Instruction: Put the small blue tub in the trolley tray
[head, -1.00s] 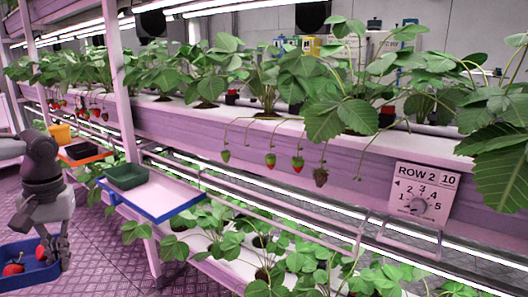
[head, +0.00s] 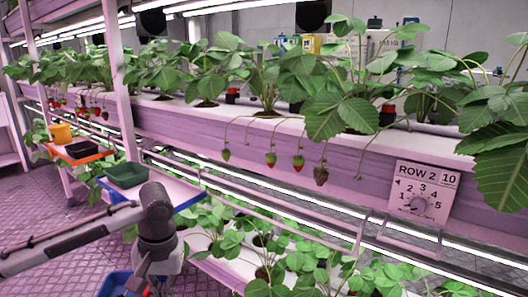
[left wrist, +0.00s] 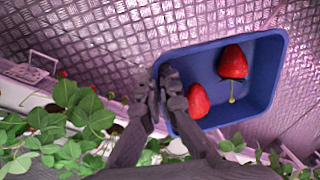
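The small blue tub (head: 112,284) is at the bottom edge of the head view, partly cut off. The left wrist view shows the tub (left wrist: 281,82) with two red strawberries (left wrist: 233,63) inside and floor beyond it. My left gripper (left wrist: 161,84) is shut on the tub's near side wall. In the head view this gripper (head: 138,282) is low, and its fingertips are hardly visible. A pale tray with a blue rim (head: 190,203) stands above and right of the tub, partly behind my left arm. My right gripper is not in view.
A dark green tub (head: 126,175) stands on the blue-rimmed tray. A pink rack post (head: 119,85) rises behind. Strawberry plants fill the racks to the right.

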